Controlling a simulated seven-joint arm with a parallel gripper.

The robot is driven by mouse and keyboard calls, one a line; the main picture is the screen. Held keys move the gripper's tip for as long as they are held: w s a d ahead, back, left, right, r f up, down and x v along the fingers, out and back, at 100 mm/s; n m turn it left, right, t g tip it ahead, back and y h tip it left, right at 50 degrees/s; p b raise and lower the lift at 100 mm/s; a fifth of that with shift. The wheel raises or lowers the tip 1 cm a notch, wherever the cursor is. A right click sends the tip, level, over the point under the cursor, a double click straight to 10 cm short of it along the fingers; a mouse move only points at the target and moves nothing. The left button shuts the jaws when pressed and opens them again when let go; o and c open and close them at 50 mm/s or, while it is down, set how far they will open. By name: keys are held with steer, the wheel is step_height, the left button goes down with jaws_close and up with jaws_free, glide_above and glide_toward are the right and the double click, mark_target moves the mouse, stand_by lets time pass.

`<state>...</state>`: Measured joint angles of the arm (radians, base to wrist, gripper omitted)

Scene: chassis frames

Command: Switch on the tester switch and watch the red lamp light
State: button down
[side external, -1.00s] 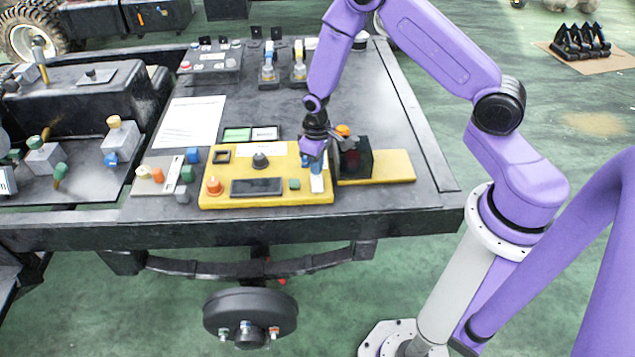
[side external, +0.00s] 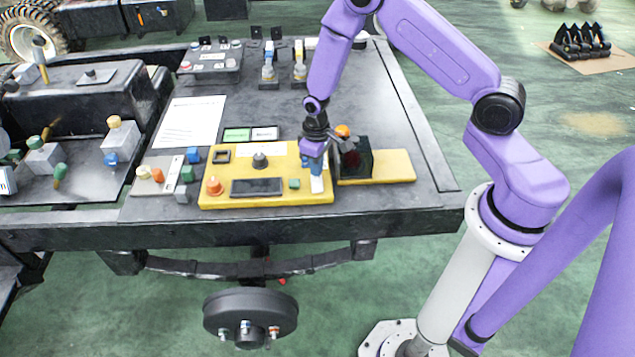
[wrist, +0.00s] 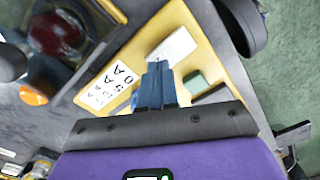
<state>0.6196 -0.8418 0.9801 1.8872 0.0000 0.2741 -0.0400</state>
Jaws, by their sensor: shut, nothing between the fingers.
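The yellow tester board (side external: 215,200) lies near the table's front edge. A white switch piece (side external: 317,185) is at its right end; it also shows in the wrist view (wrist: 178,44). My gripper (side external: 315,174) is shut and empty. Its blue fingertips (wrist: 158,66) are right at the switch's edge in the wrist view; whether they touch it I cannot tell. The red lamp (wrist: 55,33) is a dark red dome in a black housing (side external: 360,160) just right of my gripper. It looks dark, with no clear glow.
The board also carries an orange knob (side external: 214,186), a black display (side external: 256,187), a green button (side external: 294,184) and a black knob (side external: 260,160). An orange button (wrist: 33,93) stands near the lamp. Small coloured blocks (side external: 187,174) lie to the left.

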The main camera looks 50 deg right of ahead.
steer(key=shift+f, duration=0.75)
stand_by(0.4)
steer(key=shift+r, duration=3.55)
steer(key=shift+a+r, duration=0.1)
steer(key=s+a+r+n, duration=0.4)
steer(key=s+a+r, duration=0.4)
steer(key=s+r, duration=0.35)
steer(key=s+d+r+n, duration=0.1)
steer(key=s+r, duration=0.3)
steer(key=s, duration=0.5)
steer(key=s+d+r+n, duration=0.2)
steer(key=s+r+n, duration=0.2)
steer(key=s, duration=0.4)
steer(key=shift+s+r+n, duration=0.3)
steer(key=shift+s+r, duration=0.05)
steer(key=shift+r, duration=0.05)
